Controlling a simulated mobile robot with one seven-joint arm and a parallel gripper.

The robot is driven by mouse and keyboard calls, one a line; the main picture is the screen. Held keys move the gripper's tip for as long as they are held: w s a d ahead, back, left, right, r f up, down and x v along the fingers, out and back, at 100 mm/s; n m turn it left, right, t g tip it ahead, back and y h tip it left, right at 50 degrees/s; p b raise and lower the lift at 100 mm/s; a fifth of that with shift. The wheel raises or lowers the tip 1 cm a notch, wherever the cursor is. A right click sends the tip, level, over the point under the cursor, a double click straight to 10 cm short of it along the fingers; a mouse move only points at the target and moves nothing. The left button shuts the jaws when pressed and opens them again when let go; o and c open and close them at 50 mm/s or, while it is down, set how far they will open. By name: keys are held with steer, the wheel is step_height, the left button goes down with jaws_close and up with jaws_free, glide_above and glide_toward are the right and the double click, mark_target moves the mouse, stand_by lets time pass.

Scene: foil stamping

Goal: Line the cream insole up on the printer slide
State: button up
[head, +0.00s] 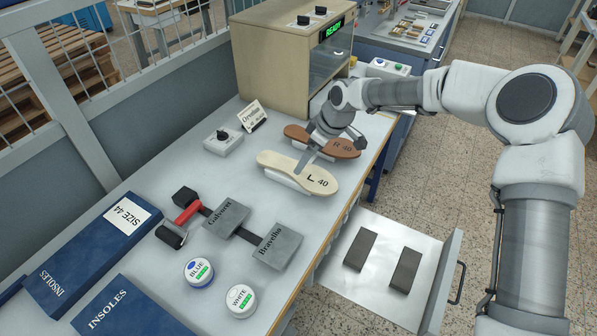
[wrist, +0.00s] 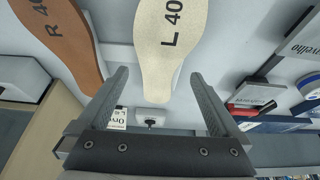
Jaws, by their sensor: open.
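The cream insole (head: 284,164), marked L 40, lies on a low white support (head: 289,182) at the near side of the printer (head: 283,62). In the wrist view the cream insole (wrist: 160,45) points down the picture, its rounded end between my fingers. My gripper partly hides both.
A grey control box (head: 223,142) and an Orvelho card (head: 252,116) stand left of the insoles. Grey stamp plates (head: 278,246), a red-handled tool (head: 187,213), blue and white tubs (head: 241,300) and blue insole boxes (head: 85,250) fill the near bench. An open drawer (head: 388,298) juts out right.

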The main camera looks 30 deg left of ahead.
mark_target(302, 172)
steer(key=x, duration=0.4)
steer(key=shift+a+f, duration=0.2)
steer(key=shift+f, duration=0.15)
steer(key=c, duration=1)
steer(key=shift+c, duration=0.2)
steer(key=shift+r, duration=0.15)
